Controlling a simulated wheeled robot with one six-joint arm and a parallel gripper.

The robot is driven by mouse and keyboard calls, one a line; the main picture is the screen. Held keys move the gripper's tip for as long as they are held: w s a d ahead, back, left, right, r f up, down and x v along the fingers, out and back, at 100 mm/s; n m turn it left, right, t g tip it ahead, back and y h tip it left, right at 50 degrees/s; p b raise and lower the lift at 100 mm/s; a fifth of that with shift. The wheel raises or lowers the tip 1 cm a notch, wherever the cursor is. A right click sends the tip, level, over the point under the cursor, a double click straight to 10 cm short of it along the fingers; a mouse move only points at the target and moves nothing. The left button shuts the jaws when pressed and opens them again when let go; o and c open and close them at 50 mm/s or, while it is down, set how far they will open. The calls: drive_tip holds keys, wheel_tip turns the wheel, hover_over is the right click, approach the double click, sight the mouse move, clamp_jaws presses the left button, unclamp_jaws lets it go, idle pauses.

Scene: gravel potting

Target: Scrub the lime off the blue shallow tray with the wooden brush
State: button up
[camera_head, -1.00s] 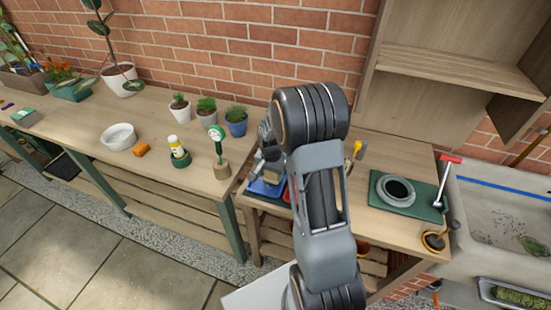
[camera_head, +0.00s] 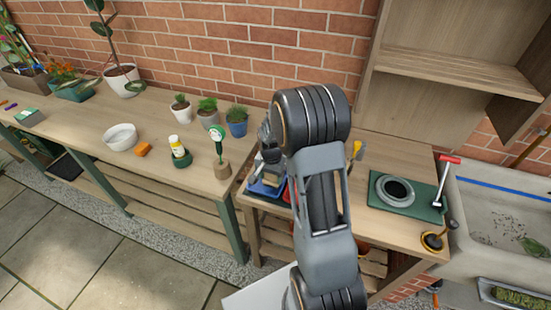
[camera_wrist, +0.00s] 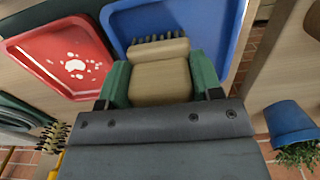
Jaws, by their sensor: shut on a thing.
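The blue shallow tray (camera_wrist: 215,22) lies on the bench at the top middle of the wrist view; in the head view part of it (camera_head: 262,190) shows left of my arm. The wooden brush (camera_wrist: 160,80) is between my gripper's green fingers (camera_wrist: 158,82), its dark bristles pointing toward the tray. The brush is over the tray's near part; I cannot tell whether the bristles touch it. No lime shows on the visible part of the blue tray. My gripper is shut on the brush. In the head view my arm hides most of the gripper.
A red tray (camera_wrist: 60,58) with white patches lies left of the blue one. Another brush with dark bristles (camera_wrist: 50,137) is at lower left. A blue pot (camera_wrist: 290,122) stands at right. A green mat (camera_head: 425,205) with a grey round dish (camera_head: 395,191) lies right of my arm.

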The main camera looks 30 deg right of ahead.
wheel_tip(320, 180, up, 3)
drive_tip(key=shift+w+f+p, duration=0.15)
drive_tip(key=shift+p, duration=0.15)
wheel_tip(320, 180, up, 2)
drive_tip(key=shift+d+r+p, duration=0.1)
drive_tip(key=shift+d+p, duration=0.05)
drive_tip(key=shift+p, duration=0.65)
drive_tip(key=shift+r+p, duration=1.15)
drive_tip(key=shift+r, duration=0.5)
